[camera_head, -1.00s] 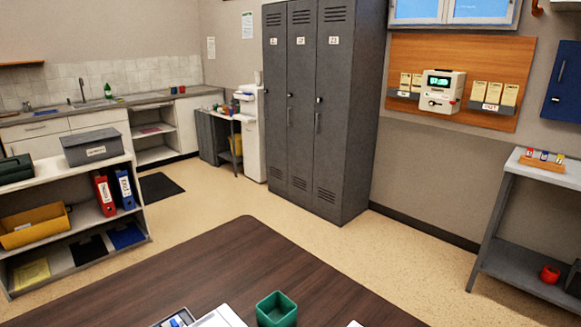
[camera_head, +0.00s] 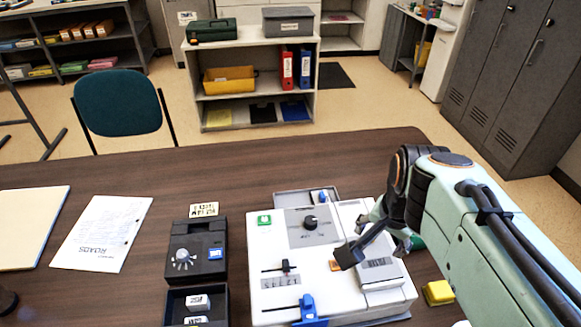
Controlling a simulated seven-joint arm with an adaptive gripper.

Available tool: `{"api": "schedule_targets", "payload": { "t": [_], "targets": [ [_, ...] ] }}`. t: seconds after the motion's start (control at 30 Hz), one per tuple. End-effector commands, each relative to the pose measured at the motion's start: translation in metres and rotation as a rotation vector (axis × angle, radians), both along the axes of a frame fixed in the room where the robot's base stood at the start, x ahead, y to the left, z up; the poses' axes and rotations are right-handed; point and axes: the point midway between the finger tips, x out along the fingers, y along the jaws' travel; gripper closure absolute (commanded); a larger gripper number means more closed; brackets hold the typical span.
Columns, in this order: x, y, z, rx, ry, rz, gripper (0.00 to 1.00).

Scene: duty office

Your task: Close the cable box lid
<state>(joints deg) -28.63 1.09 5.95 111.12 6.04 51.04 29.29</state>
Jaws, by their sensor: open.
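No cable box can be told for certain by its label. A black box (camera_head: 222,296) stands on the brown table, left of a white panel unit. Its front part is open at the top and holds small white pieces (camera_head: 197,302). A black upper part (camera_head: 208,236) with a round knob and a blue tag lies behind it; I cannot tell whether this is a raised lid. A closed grey box (camera_head: 288,20) with a lid and a label stands on the back shelf. My gripper (camera_head: 375,245) is open and empty above the right part of the white unit, apart from both boxes.
The white unit (camera_head: 262,240) carries a dial, a slider and a blue lever. A yellow block (camera_head: 438,292) lies to its right. Papers (camera_head: 103,232) lie on the left of the table (camera_head: 150,170). A green chair (camera_head: 118,100) stands behind the table.

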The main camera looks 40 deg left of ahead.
Motion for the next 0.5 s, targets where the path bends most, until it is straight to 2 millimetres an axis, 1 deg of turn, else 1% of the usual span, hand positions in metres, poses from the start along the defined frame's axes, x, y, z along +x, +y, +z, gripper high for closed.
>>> {"api": "schedule_targets", "payload": {
  "t": [0.03, 0.07, 0.1, 0.13, 0.17, 0.2, 0.27, 0.3, 0.33, 0.4, 0.5],
  "targets": [
    [-0.008, 0.054, -0.018, -0.006, 0.024, 0.103, 0.41],
    [-0.017, 0.085, -0.028, -0.009, 0.037, 0.159, 0.41],
    [-0.036, 0.124, -0.046, -0.019, 0.058, 0.241, 0.41],
    [-0.054, 0.150, -0.059, -0.030, 0.074, 0.305, 0.41],
    [-0.073, 0.172, -0.073, -0.043, 0.092, 0.367, 0.41],
    [-0.102, 0.196, -0.092, -0.067, 0.116, 0.447, 0.41],
    [-0.145, 0.219, -0.118, -0.106, 0.155, 0.554, 0.41],
    [-0.172, 0.227, -0.134, -0.133, 0.177, 0.615, 0.41],
    [-0.189, 0.230, -0.144, -0.154, 0.192, 0.654, 0.41],
    [-0.220, 0.231, -0.161, -0.194, 0.214, 0.721, 0.41],
    [-0.241, 0.232, -0.169, -0.214, 0.219, 0.769, 0.41]
  ]
}}
